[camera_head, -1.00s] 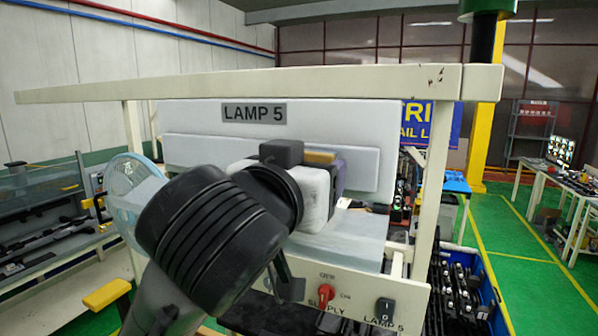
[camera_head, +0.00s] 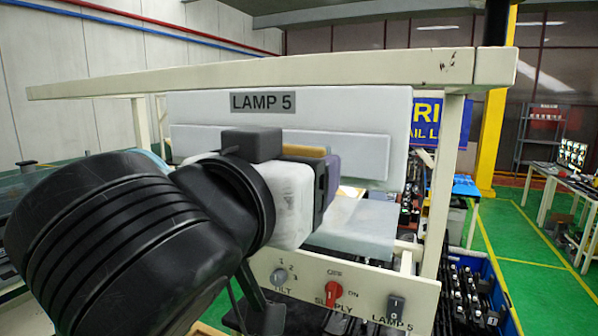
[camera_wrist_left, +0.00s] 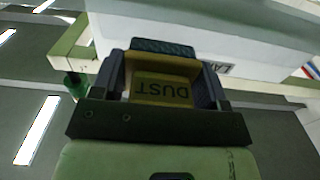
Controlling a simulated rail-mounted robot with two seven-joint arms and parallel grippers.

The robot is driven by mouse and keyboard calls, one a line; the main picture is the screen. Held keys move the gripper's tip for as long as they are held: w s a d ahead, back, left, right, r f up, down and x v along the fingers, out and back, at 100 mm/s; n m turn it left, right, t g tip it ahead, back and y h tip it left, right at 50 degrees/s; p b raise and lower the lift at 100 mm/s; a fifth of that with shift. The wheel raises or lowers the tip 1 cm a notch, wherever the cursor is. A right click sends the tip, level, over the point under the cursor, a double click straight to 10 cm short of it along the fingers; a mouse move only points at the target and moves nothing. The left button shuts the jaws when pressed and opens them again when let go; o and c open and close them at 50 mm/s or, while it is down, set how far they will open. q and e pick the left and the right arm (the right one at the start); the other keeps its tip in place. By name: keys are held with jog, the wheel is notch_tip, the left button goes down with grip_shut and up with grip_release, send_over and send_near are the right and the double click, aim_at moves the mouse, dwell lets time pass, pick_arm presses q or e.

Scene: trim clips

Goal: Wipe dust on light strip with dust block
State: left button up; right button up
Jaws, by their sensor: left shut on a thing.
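The white LAMP 5 housing (camera_head: 385,112) stands across the frame in the head view, with a long pale raised strip (camera_head: 355,154) along its front. My left gripper (camera_head: 318,162) is in front of this strip, shut on the dust block (camera_head: 304,151), whose tan edge shows between the fingers. In the left wrist view the yellow block (camera_wrist_left: 163,90), marked DUST, sits between both fingers of the left gripper (camera_wrist_left: 162,75), close to the white housing (camera_wrist_left: 200,40). Contact with the strip and any dust are not clear. My arm hides the strip's lower middle. The right gripper is not in view.
A cream frame beam (camera_head: 300,72) crosses above the housing, with a post (camera_head: 446,170) at the right. Below is a panel with a red SUPPLY knob (camera_head: 333,291) and a LAMP 5 switch (camera_head: 395,308). A blue crate (camera_head: 497,295) stands at right.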

pick_arm(q)
jog(key=shift+s, duration=0.1)
jog(key=shift+b+v, duration=0.5)
jog(key=shift+v, duration=0.5)
jog(key=shift+s+a, duration=0.2)
jog(key=shift+s, duration=0.2)
jog(key=shift+a, duration=0.1)
